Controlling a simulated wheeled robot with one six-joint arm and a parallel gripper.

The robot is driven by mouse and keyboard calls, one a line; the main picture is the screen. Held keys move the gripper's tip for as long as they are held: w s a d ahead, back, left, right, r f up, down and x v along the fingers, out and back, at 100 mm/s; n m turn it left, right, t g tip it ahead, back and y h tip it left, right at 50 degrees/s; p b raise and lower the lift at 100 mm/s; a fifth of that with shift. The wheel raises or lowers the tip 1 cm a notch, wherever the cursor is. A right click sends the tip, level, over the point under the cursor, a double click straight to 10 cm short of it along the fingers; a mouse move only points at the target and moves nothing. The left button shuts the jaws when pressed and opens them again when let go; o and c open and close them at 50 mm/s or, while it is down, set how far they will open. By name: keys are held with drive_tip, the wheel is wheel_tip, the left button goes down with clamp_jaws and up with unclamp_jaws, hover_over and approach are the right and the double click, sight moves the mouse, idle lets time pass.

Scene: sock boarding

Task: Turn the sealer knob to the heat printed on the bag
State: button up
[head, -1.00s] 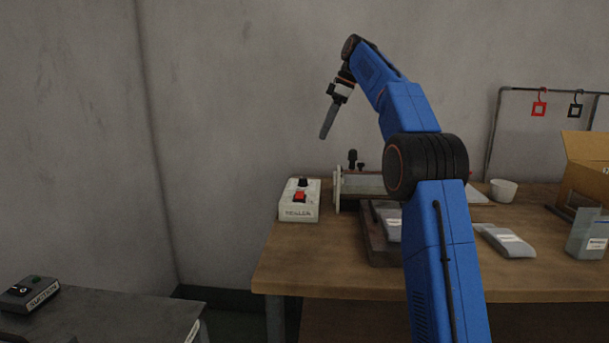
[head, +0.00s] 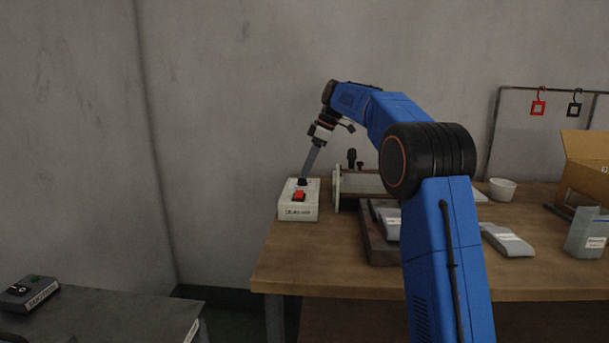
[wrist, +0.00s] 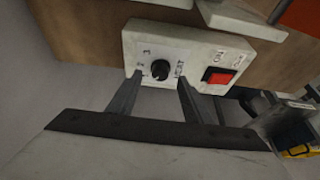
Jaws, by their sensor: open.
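The sealer box (head: 298,207) is pale and sits at the left end of the wooden table. Its black knob (wrist: 160,71) shows in the wrist view, with small numerals and lettering around it. A red switch (wrist: 218,76) sits beside the knob, and it also shows in the head view (head: 298,196). My gripper (wrist: 157,88) is open, with one finger on each side of the knob at the box face. I cannot tell whether the fingers touch it. Bags with white labels lie on the table, one grey bag (head: 508,240) at the right; their print is too small to read.
The sealer's bar unit (head: 362,183) stands right of the box. A dark tray (head: 378,250), a white cup (head: 502,189), an upright grey bag (head: 587,236) and a cardboard box (head: 588,160) are farther right. A grey table (head: 120,316) with a control box (head: 29,292) is at lower left.

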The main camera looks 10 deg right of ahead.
sight(302, 181)
drive_tip(key=shift+x, duration=1.4)
drive_tip(key=c, duration=1)
drive_tip(key=shift+c, duration=0.2)
